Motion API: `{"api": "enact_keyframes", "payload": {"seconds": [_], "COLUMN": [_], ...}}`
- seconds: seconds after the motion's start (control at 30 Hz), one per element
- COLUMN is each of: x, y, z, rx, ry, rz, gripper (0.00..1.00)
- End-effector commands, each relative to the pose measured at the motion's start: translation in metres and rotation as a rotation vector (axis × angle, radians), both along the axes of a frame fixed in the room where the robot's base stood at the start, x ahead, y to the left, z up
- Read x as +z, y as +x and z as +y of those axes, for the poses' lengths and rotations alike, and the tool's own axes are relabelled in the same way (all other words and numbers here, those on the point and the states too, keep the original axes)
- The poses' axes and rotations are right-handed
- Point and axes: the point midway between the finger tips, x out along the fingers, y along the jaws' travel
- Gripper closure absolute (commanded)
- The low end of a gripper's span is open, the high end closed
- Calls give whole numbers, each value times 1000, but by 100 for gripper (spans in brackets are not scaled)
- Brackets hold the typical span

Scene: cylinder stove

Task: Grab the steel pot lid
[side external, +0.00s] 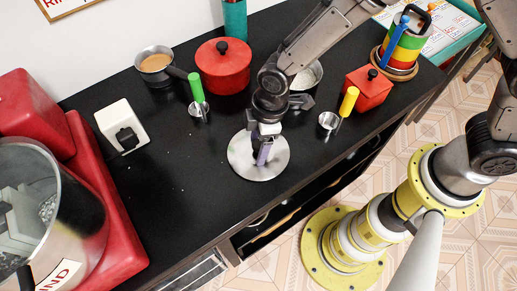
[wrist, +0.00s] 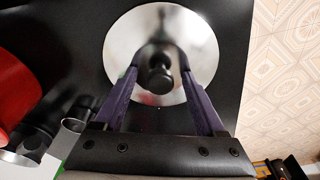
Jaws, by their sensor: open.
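The steel pot lid (side external: 244,166) is a round, shiny disc lying on the black counter near its front edge. In the wrist view the lid (wrist: 198,38) shows with its black knob (wrist: 160,76) near the middle. My gripper (side external: 263,158) points down over the lid in the side view, hiding part of it and the knob. In the wrist view my gripper (wrist: 160,72) is open, with one purple finger on each side of the knob. I cannot tell whether the fingers touch the knob or the lid.
A red pot (side external: 222,72), a green-handled cup (side external: 199,108), a yellow-handled cup (side external: 329,121) and a red box-shaped pot (side external: 367,92) stand behind and beside the lid. The counter left of the lid is clear.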

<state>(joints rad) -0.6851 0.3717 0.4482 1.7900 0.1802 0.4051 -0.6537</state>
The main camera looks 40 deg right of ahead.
Motion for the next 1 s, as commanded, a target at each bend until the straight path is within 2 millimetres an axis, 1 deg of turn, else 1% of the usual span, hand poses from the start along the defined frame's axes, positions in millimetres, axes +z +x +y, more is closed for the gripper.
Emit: {"api": "enact_keyframes", "payload": {"seconds": [0.17,0.2,0.37,0.5,0.6,0.9,1.0], "x": [0,0,0,0,0,1,5], "y": [0,0,0,0,0,0,1], "z": [0,0,0,0,0,0,1], "rx": [0,0,0,0,0,0,1], "ry": [0,0,0,0,0,1,2], "rz": [0,0,0,0,0,-1,-2], "gripper": [27,31,60,85,100,100,100]}}
